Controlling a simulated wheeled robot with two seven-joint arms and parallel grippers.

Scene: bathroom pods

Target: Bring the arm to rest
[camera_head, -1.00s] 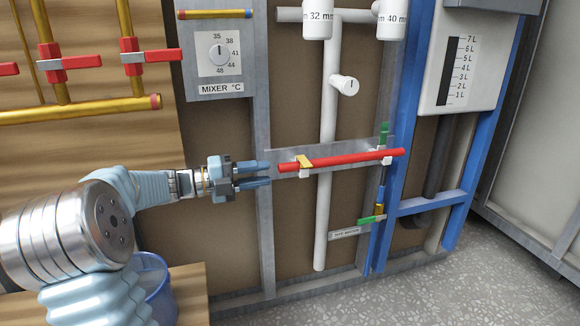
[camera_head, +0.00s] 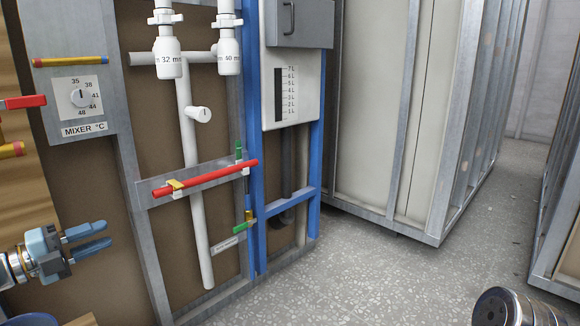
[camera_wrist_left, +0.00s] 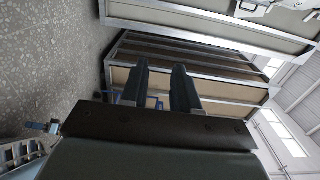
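My left gripper (camera_head: 92,239) is at the lower left of the head view, in front of the brown wall panel. Its two blue fingers point right and stand a little apart, with nothing between them. In the left wrist view the dark fingers (camera_wrist_left: 160,72) also show a gap, with distant framed panels seen beyond it. The gripper is left of the red pipe (camera_head: 205,178) and apart from it. My right gripper is not in view.
The mixer dial (camera_head: 81,97) is above the left gripper on a grey plate. A blue frame (camera_head: 256,150) and a white level box (camera_head: 290,95) stand to the right. Grey-framed panels (camera_head: 390,110) stand farther right. Speckled floor (camera_head: 375,270) is clear in front of them.

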